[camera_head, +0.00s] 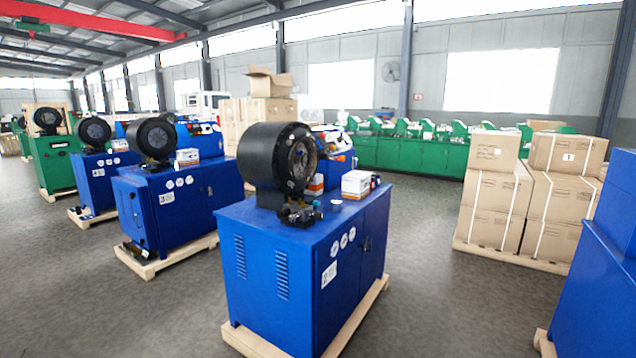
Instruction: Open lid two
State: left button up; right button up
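No part that I can clearly tell is lid two shows. The nearest blue crimper cabinet (275,270) stands on a wooden pallet, with a large black round crimping head (262,158) on top. A white label (329,274) is on its side; its number is too small to read surely. A small white and orange box (356,184) sits on the cabinet top, and its flaps are too small to make out. Neither of my grippers is in view.
More blue crimpers (165,205) on pallets stand in a row to the left. Strapped cartons (497,205) are stacked on a pallet at the right. A blue cabinet (600,290) cuts in at the right edge. Grey floor (450,310) is clear between.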

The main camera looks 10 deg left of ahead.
aim_at(358, 174)
jog(key=i+l+u, duration=0.2)
jog(key=i+l, duration=0.15)
jog(key=i+l+u, duration=0.15)
jog(key=i+l, duration=0.25)
jog(key=i+l+u, duration=0.2)
jog(key=i+l, duration=0.15)
jog(key=l, duration=0.15)
jog(key=i+l+u, duration=0.2)
jog(key=i+l, duration=0.15)
jog(key=l, duration=0.15)
jog(key=i+l, duration=0.25)
jog(key=l, duration=0.15)
jog(key=i+l, duration=0.2)
jog(key=l, duration=0.2)
jog(key=i+l, duration=0.25)
jog(key=l, duration=0.1)
